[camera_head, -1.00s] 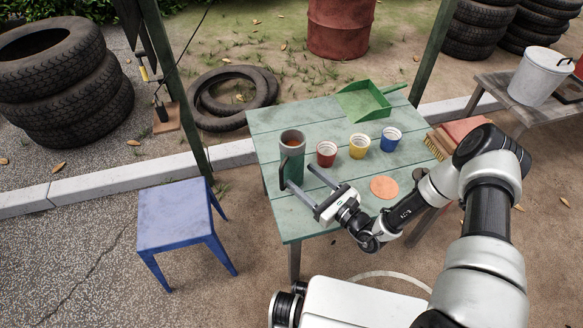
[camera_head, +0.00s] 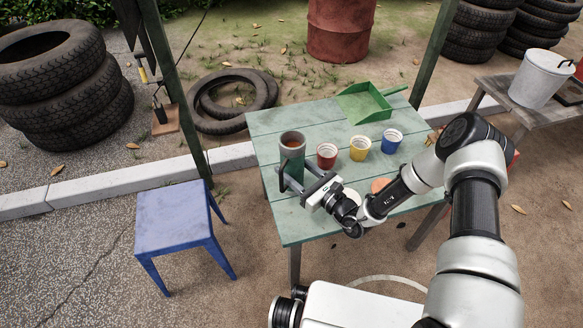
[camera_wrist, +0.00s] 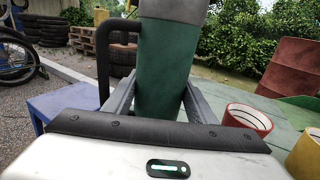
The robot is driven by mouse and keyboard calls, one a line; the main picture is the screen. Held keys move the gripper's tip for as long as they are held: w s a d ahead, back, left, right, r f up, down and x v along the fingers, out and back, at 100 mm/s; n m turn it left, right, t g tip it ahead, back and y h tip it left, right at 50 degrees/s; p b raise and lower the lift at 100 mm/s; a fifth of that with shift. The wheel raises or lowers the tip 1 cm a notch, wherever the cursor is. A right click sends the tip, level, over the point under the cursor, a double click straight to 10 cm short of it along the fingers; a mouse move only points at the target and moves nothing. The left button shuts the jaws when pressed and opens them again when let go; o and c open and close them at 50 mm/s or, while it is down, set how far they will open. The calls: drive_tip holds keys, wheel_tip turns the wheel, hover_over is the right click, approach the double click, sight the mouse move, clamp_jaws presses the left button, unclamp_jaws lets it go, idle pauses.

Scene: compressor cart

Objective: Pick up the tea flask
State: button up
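The tea flask (camera_head: 292,150) is a green cylinder with a grey upper part and an open top with brownish-orange inside. It stands upright at the left side of the green table (camera_head: 262,122). In the wrist view the flask (camera_wrist: 165,65) fills the middle, with its dark handle (camera_wrist: 103,60) on the left. My gripper (camera_head: 296,174) is open, with one finger on each side of the flask's lower body. The left finger passes between handle and body in the wrist view. I cannot tell whether either finger touches the flask.
A red cup (camera_head: 326,156), a yellow cup (camera_head: 360,149) and a blue cup (camera_head: 391,141) stand right of the flask. A green dustpan (camera_head: 364,103) lies behind them. An orange disc (camera_head: 379,185) lies near my arm. A blue stool (camera_head: 173,217) stands left of the table.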

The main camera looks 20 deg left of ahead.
sight(300, 150)
drive_tip(key=shift+r, duration=0.1)
clamp_jaws()
drive_tip(key=shift+r, duration=0.2)
drive_tip(key=shift+r+p, duration=1.55)
drive_tip(key=shift+r, duration=3)
